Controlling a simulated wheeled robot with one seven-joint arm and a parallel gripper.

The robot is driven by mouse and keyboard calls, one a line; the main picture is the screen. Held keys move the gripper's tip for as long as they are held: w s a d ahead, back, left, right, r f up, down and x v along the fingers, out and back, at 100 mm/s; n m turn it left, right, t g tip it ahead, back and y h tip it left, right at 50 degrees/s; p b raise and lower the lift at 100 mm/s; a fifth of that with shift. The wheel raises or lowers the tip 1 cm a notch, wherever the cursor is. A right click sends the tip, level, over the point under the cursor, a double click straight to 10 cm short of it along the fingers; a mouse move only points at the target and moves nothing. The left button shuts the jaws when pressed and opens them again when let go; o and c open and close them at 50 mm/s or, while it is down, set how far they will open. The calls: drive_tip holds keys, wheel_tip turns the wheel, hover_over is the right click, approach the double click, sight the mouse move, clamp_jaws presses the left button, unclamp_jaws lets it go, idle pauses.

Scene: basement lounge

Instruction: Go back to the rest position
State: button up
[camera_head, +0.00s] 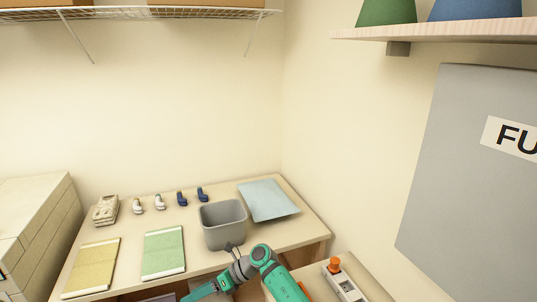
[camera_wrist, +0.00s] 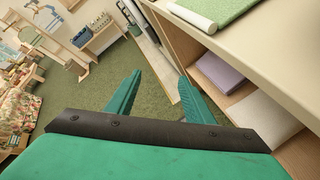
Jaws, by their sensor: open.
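My gripper (camera_wrist: 160,74) shows in the wrist view with its two green fingers spread apart and nothing between them. It hangs in the air beside the front of the table, over the green carpet (camera_wrist: 92,86). In the head view my green arm is folded at the bottom middle, in front of the table's front edge.
A lower shelf with a purple block (camera_wrist: 222,74) is close to my gripper's right.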

drive_tip(key=s+a+r+m+y, duration=0.25)
drive_tip(key=s+a+y, duration=0.2)
drive_tip(key=a, duration=0.25)
drive_tip(key=s+a+r+m+y, duration=0.1)
drive_tip(key=s+a+r+y, duration=0.2)
drive_tip(key=s+a, duration=0.25)
drive_tip(key=s+r+m+t+y, duration=0.55)
drive_tip(key=m+t, duration=0.35)
drive_tip(key=m, duration=0.2)
drive_tip(key=s+d+f+m+t+h, duration=0.4)
drive_tip(key=s+d+m+t+h, duration=0.5)
drive_tip(key=m, duration=0.5)
drive_tip(key=s+d+f+m+t+h, duration=0.5)
drive_tip(key=d+m+t+h, duration=0.2)
drive_tip(key=d+m+h, duration=0.6)
drive_tip(key=s+d+f+m+g+h, duration=0.1)
drive_tip(key=s+d+f+m+g, duration=0.1)
drive_tip(key=s+d, duration=0.4)
drive_tip(key=s+d+f+m+g+h, duration=0.1)
drive_tip(key=s+d+m+g, duration=0.4)
drive_tip(key=s, duration=0.7)
drive_tip(key=d+h, duration=0.1)
drive_tip(key=d, duration=0.1)
drive_tip(key=shift+d+f, duration=0.3)
drive_tip(key=shift+f, duration=0.1)
